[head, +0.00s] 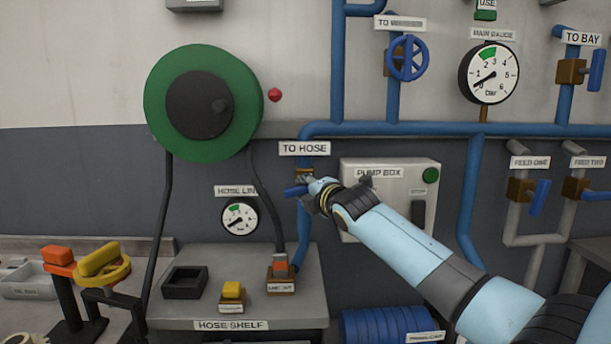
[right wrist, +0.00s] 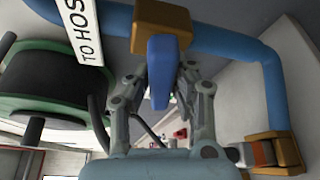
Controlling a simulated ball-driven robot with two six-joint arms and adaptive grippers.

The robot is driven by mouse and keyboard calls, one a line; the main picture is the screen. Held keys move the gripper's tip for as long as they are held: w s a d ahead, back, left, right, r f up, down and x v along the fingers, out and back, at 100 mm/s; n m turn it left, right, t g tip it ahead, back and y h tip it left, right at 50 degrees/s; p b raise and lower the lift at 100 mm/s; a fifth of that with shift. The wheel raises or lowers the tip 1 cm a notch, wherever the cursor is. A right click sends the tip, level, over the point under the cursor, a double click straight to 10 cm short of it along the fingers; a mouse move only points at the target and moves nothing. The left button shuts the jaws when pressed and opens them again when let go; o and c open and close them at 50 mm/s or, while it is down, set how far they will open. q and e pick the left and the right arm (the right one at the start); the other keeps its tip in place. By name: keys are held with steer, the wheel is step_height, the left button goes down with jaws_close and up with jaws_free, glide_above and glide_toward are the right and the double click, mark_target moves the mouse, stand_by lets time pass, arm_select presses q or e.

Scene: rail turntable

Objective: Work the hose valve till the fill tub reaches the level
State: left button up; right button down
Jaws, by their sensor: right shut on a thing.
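The hose valve shows under the TO HOSE sign (head: 304,149), with a brown body (right wrist: 160,22) and a blue lever (head: 294,191). My right gripper (head: 308,187) is at the valve and partly covers it. In the right wrist view the lever (right wrist: 160,72) sits between the two fingers, and the gripper is shut on it. I cannot make out a fill tub or a level mark in either view. My left gripper is not in view.
A green hose reel (head: 165,85) hangs left of the valve. Below are the hose line gauge (head: 240,217) and the hose shelf (head: 190,312). The pump box (head: 410,172) is close behind my right arm. The main gauge (head: 489,74) and other valves are farther right.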

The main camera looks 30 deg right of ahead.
steer(key=shift+f, duration=0.2)
steer(key=c, duration=1.2)
jaws_free()
steer(key=shift+o, duration=0.2)
steer(key=v, duration=1.2)
